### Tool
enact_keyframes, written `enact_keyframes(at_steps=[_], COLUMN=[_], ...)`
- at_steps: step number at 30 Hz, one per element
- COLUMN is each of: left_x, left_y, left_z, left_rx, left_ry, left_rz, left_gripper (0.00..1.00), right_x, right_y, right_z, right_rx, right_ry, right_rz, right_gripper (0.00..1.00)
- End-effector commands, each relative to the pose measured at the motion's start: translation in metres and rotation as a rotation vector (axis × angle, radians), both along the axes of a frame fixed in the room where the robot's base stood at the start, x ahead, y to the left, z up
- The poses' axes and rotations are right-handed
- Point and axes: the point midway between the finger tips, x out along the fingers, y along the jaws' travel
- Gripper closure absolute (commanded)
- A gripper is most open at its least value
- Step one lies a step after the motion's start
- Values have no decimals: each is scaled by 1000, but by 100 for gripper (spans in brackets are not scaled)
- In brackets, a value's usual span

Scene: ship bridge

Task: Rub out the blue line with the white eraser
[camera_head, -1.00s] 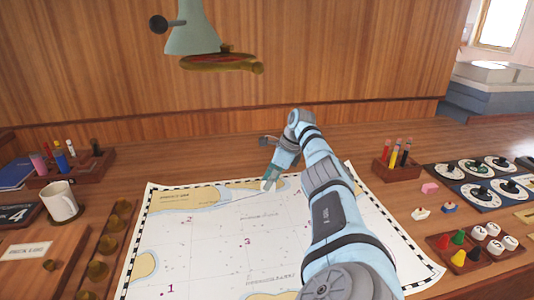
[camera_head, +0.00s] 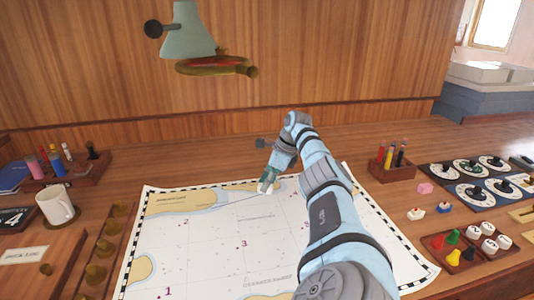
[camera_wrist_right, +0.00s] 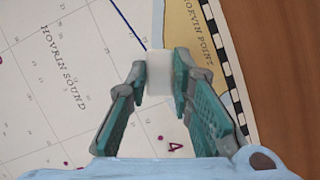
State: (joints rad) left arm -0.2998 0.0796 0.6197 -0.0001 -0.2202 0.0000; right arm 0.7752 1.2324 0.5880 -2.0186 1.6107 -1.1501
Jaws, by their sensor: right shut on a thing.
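My right gripper (camera_head: 266,186) reaches over the upper part of the paper chart (camera_head: 215,250). In the right wrist view my right gripper (camera_wrist_right: 158,82) is shut on the white eraser (camera_wrist_right: 158,70), a small white block between its fingertips. The blue line (camera_wrist_right: 128,24) runs across the chart in that view and meets the eraser's upper left side. In the head view the line is a thin stroke (camera_head: 238,200) left of the fingertips. I cannot tell whether the eraser presses on the paper. My left gripper is not in view.
A mug (camera_head: 57,207) and another pen holder (camera_head: 62,172) are at the left. A lamp (camera_head: 190,38) hangs above.

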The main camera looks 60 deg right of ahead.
Motion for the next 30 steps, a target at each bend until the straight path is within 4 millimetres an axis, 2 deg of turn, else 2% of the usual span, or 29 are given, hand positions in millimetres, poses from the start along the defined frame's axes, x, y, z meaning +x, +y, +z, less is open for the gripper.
enact_keyframes(at_steps=[30], left_x=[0], left_y=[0], left_z=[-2], left_rx=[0], left_ry=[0], left_rz=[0], left_gripper=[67], right_x=[0], right_y=[0], right_z=[-7], right_rx=[0], right_ry=[0], right_rz=[0], right_gripper=[100])
